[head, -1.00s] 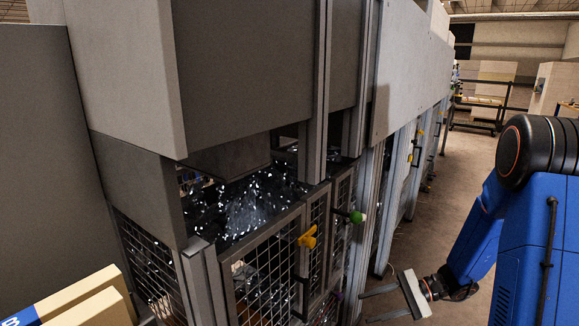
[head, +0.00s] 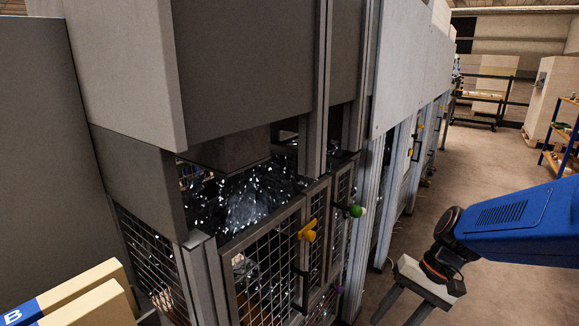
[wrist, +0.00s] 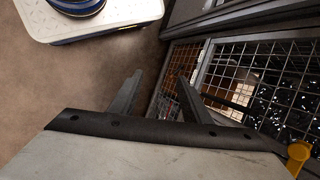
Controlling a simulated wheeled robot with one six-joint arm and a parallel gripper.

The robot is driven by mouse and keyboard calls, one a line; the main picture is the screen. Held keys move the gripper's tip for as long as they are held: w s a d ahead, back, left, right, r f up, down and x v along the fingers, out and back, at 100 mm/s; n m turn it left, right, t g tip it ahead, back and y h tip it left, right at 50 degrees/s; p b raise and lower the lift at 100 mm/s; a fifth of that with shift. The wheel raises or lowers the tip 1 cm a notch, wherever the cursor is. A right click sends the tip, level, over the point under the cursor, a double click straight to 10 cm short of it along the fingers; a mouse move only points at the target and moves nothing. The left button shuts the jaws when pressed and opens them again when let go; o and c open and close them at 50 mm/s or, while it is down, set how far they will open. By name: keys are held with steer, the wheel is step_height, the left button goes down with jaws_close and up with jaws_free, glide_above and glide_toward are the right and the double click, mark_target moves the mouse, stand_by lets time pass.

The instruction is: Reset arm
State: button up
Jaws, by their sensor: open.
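My gripper (head: 402,305) is at the lower right of the head view, at the end of my blue arm. Its two grey fingers point down and to the left, and their tips run toward or past the bottom edge. In the wrist view my gripper (wrist: 157,88) has its two fingers spread apart with nothing between them. It is open and empty, over bare floor beside the mesh guard.
A large grey machine (head: 250,60) with a mesh door (head: 268,275) and yellow handle (head: 308,230) stands left of my arm. Cream boxes (head: 85,295) are at the lower left. Brown floor (head: 480,160) is clear behind. My white base shows in the wrist view.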

steer(key=s+d+r+n+t+h, duration=0.4)
steer(key=s+d+r+t+h, duration=0.1)
steer(key=s+r, duration=0.2)
steer(key=shift+s+d+r+t, duration=0.35)
steer(key=shift+s+r+t, duration=0.05)
steer(key=shift+s, duration=0.15)
stand_by(1.9)
